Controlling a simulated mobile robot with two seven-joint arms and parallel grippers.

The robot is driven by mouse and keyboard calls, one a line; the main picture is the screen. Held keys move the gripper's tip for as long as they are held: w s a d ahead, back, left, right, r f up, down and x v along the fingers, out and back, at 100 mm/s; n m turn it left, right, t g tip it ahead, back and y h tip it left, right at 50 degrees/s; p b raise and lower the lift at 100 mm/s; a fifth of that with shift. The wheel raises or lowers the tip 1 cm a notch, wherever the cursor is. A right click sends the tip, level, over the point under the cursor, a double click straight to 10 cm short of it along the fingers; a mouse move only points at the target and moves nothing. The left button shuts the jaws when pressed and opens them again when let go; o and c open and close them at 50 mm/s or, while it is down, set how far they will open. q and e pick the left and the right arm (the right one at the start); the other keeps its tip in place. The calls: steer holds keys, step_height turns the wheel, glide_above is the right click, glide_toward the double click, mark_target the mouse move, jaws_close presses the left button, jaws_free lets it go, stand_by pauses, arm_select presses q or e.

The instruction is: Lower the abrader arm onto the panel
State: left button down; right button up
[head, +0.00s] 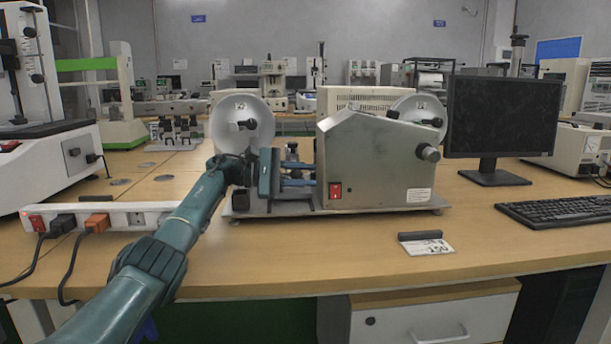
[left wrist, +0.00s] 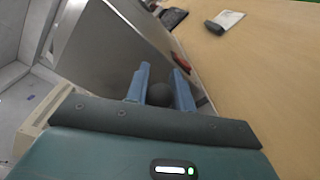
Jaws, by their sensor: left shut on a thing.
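The abrader (head: 382,160) is a grey metal housing with a red switch, standing on a flat base plate on the bench. Two pale round discs with dark knobs show on it, one at the left (head: 242,122) and one behind the housing at the right (head: 418,108). My left gripper (head: 306,183) is at the housing's left side, its blue fingers pointing right. In the left wrist view, the fingers (left wrist: 161,88) are closed around a dark round knob (left wrist: 160,95). The abrader arm and panel cannot be made out clearly behind my gripper. My right gripper is not in view.
A white power strip (head: 100,217) with plugs lies at the left. A monitor (head: 502,117) and keyboard (head: 560,212) stand at the right. A small label card with a dark block (head: 427,246) lies at the front. The bench front is mostly clear.

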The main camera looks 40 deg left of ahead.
arm_select(q)
steer(key=c, duration=1.2)
jaws_free()
steer(key=p+v, duration=0.2)
steer(key=v, duration=1)
steer(key=shift+a, duration=0.1)
steer(key=shift+s+a, duration=0.4)
steer(key=shift+d, duration=0.1)
